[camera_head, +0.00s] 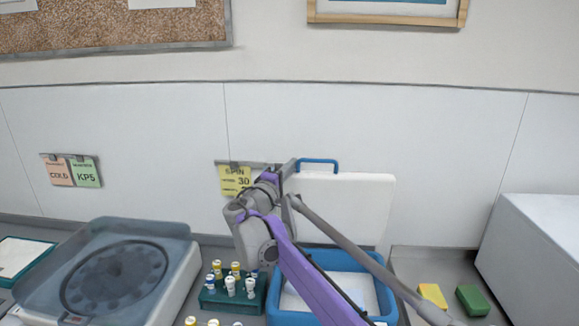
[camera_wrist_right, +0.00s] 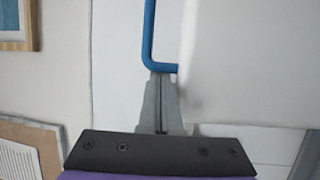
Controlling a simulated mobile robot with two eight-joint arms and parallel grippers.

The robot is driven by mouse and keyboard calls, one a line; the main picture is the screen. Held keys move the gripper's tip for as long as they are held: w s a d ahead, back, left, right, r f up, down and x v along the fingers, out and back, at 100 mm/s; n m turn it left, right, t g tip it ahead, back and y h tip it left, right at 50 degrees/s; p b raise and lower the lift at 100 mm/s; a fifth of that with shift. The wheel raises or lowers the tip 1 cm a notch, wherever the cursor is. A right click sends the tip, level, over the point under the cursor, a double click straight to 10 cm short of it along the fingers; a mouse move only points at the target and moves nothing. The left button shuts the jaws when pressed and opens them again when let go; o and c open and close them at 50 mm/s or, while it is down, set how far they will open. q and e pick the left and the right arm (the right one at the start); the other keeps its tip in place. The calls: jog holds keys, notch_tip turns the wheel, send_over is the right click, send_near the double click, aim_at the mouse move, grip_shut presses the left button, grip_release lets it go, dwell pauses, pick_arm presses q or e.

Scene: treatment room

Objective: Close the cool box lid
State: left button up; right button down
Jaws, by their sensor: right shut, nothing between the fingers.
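The cool box (camera_head: 388,303) is a blue open box with a pale inside, standing on the counter. Its white lid (camera_head: 355,205) stands upright at the back, open, with a blue handle (camera_head: 320,161) on its top edge. In the right wrist view the handle (camera_wrist_right: 149,35) and the white lid (camera_wrist_right: 250,65) are close ahead. My right gripper (camera_head: 294,164) is shut and empty, at the lid's upper left corner beside the handle. In the wrist view its fingertips (camera_wrist_right: 161,76) overlap the handle's lower end; I cannot tell whether they touch. My left gripper is out of view.
A centrifuge (camera_head: 180,262) with a translucent cover stands at the left. A green rack (camera_head: 215,300) of capped tubes sits between it and the box. A yellow block (camera_head: 433,295) and a green block (camera_head: 472,299) lie on the right, near a large white unit (camera_head: 545,235).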

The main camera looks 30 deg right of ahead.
jog(key=shift+s, duration=0.1)
jog(key=s+a+f+m+t+h+b, duration=0.1)
jog(key=s+a+f+h+b, duration=0.1)
jog(key=s+a+f, duration=0.35)
jog(key=s+a+f+m+t+h+b, duration=0.1)
jog(key=s+a+f+h+b, duration=0.15)
jog(key=s, duration=0.65)
pick_arm(q)
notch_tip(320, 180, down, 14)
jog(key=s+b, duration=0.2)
jog(key=b, duration=0.5)
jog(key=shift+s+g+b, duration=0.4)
pick_arm(e)
jog(key=s+a+f, duration=0.2)
jog(key=s+f, duration=0.1)
jog(key=f, duration=0.4)
jog(key=s+a+f, duration=0.3)
jog(key=s+f, duration=0.1)
jog(key=f, duration=0.4)
jog(key=shift+a, duration=0.1)
